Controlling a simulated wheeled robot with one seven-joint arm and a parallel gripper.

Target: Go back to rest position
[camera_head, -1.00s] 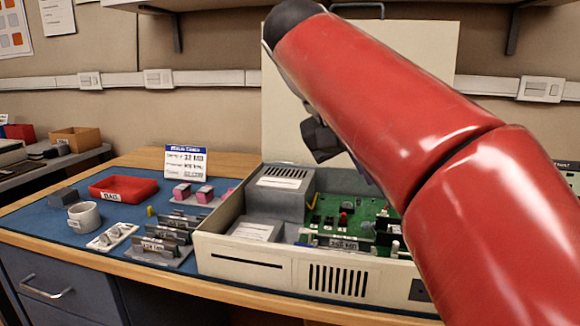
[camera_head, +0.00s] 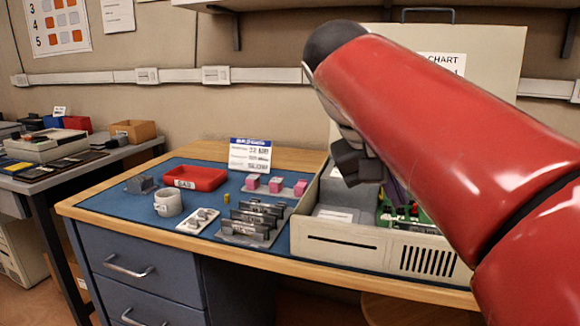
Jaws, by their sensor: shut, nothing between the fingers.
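My red arm crosses the right side of the head view and covers part of the beige computer case (camera_head: 342,247). My dark gripper (camera_head: 350,180) hangs just beyond the arm's far end, above the case. It is shut with nothing held, though the arm hides part of it. Some of the green circuit board (camera_head: 386,212) inside the case shows beneath it.
A desk with a blue mat (camera_head: 120,203) holds a red tray (camera_head: 194,178), a grey round cup (camera_head: 168,203), pink blocks on a stand (camera_head: 274,185), a rack of dark modules (camera_head: 252,220) and a sign (camera_head: 250,155). A side bench (camera_head: 85,160) stands left. Floor shows at lower left.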

